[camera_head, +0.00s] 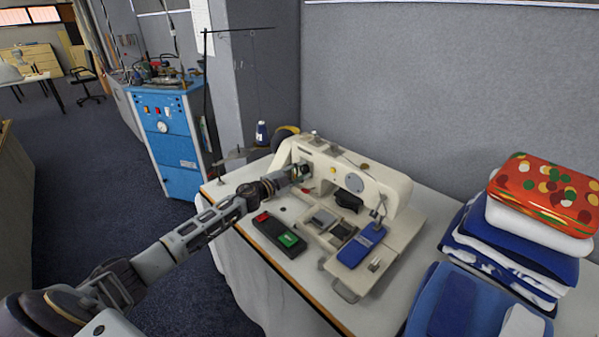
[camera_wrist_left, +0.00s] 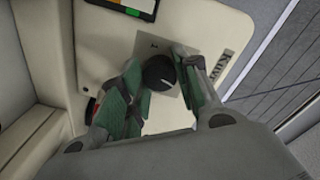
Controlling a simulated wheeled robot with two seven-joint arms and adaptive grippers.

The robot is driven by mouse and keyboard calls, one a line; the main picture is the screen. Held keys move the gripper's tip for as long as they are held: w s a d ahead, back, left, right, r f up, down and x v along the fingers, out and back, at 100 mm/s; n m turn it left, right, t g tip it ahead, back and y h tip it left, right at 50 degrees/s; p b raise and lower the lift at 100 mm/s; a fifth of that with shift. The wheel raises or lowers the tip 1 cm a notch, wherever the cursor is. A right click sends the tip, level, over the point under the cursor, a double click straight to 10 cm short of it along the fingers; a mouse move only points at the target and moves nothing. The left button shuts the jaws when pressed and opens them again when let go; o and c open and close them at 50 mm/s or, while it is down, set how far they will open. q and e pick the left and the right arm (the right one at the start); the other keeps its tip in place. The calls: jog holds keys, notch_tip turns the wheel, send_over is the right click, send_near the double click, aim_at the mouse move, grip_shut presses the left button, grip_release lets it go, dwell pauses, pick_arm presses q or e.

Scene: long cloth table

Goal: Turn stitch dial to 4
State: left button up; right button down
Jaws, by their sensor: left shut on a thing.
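The cream sewing machine (camera_head: 380,187) stands on the table, and part of its body shows in the left wrist view (camera_wrist_left: 150,30). The stitch dial, a round black knob (camera_wrist_left: 158,72), sits on a grey plate on the machine's face. My left gripper (camera_head: 300,172) reaches the machine's left end. In the left wrist view its green-padded fingers (camera_wrist_left: 160,85) are on both sides of the dial and shut on it. The dial's pointer and the numbers around it are too small to read. My right gripper is not in view.
A black box with red and green buttons (camera_head: 280,236) lies in front of the machine. A blue pad (camera_head: 361,245) lies at the machine's right front. Folded blue and white cloths (camera_head: 510,255) are stacked at right. A thread stand (camera_head: 262,133) rises behind.

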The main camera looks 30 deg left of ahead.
pick_arm(q)
jog(key=shift+m, duration=4.2)
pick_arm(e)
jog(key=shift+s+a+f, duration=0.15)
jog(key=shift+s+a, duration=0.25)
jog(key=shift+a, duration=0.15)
pick_arm(q)
jog(key=o, duration=1)
jog(key=shift+o, duration=0.3)
jog(key=shift+s, duration=0.1)
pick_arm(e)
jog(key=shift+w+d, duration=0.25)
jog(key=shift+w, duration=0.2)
